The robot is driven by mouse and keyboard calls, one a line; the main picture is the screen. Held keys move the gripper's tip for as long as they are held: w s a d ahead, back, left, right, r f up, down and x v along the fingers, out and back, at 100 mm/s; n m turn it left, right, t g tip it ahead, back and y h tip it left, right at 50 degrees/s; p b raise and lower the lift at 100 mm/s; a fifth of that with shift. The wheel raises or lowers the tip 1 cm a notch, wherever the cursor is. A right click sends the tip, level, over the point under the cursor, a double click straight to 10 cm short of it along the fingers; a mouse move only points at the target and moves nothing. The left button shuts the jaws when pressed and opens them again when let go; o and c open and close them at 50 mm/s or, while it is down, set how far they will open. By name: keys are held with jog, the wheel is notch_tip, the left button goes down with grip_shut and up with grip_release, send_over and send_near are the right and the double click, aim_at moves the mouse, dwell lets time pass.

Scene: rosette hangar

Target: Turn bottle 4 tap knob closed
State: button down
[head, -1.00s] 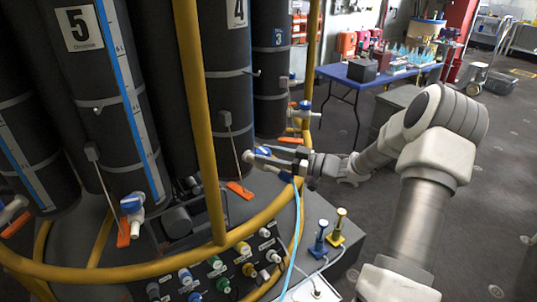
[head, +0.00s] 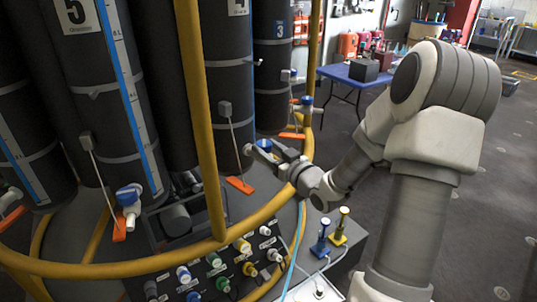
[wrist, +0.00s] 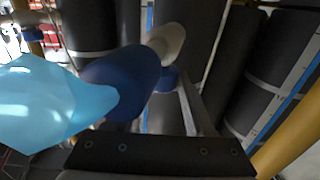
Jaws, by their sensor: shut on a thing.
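Bottle 4 is the dark cylinder (head: 228,100) in the middle of the head view, with its number plate cut off at the top. Its blue tap knob (head: 264,145) is low at its right side. My gripper (head: 263,152) is at this tap, shut on the knob, with its fingers slanting from upper left to lower right. In the wrist view the dark blue knob (wrist: 125,80) is large and close, beside a grey finger (wrist: 197,105). The pale tap body (wrist: 167,40) is behind it. The other finger and the exact contact are hidden.
A yellow rail (head: 140,268) curves around the bottles, with an upright post (head: 200,110) left of the tap. A light blue hose (head: 297,245) hangs below my gripper. An orange lever (head: 240,185) sits below left. A blue table (head: 350,74) stands behind at the right.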

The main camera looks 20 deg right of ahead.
jog(key=m+h+b, duration=0.3)
jog(key=h+b, duration=0.1)
jog(key=a+m+h+b, duration=0.1)
jog(key=m+h+b, duration=0.1)
jog(key=h+b, duration=0.2)
jog(key=shift+a+f+m+h, duration=0.15)
jog(key=shift+f+m+h, duration=0.05)
jog(key=shift+m+h, duration=0.25)
jog(key=shift+w+r+m+g+h+b, duration=0.15)
jog(key=shift+m+g+h+b, duration=0.85)
jog(key=shift+h, duration=0.65)
jog(key=shift+r+m+h+b, duration=0.15)
jog(key=shift+m+h+b, duration=0.2)
jog(key=shift+h+b, duration=0.05)
jog(key=shift+c, duration=1.3)
grip_release()
jog(key=shift+s, duration=0.2)
